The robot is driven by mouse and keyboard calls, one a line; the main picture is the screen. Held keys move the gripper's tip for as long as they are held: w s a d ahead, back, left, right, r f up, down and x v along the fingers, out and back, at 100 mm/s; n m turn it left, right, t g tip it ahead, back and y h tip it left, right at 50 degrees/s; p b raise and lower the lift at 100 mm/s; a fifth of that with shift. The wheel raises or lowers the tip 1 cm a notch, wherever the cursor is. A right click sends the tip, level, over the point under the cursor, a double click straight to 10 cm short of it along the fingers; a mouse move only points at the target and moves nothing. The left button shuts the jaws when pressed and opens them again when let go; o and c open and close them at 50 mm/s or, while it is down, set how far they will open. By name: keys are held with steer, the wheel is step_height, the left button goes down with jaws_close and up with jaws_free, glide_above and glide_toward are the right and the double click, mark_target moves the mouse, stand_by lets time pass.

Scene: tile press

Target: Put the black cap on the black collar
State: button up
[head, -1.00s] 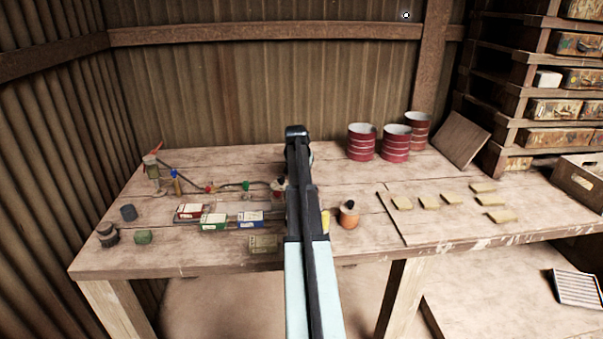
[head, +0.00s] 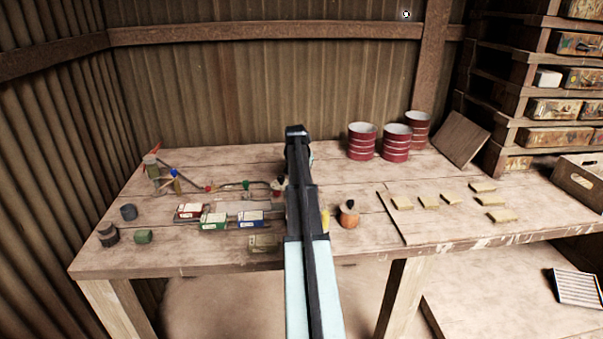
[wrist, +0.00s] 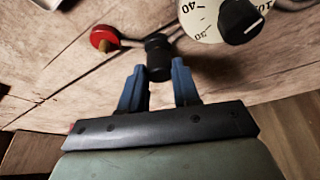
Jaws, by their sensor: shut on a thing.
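In the wrist view my gripper (wrist: 158,78) has its two blue fingers on either side of a dark cylinder, the black cap (wrist: 158,68), and is shut on it. A second dark, rounded part shows directly beyond the cap, against a thin pipe. It may be the black collar, but I cannot tell where one ends and the other begins, or whether they touch. A red round piece (wrist: 103,38) sits on the pipe to the left. In the head view my own arm hides the gripper, the cap and the black collar.
A white dial (wrist: 222,18) with a black knob stands close at the right in the wrist view. In the head view, a red box (head: 190,210), green box (head: 213,221) and blue box (head: 250,218) lie left of my arm. An orange pot (head: 349,216) stands to its right.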

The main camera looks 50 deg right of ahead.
steer(key=shift+f, duration=0.55)
steer(key=o, duration=0.7)
steer(key=shift+v, duration=5.55)
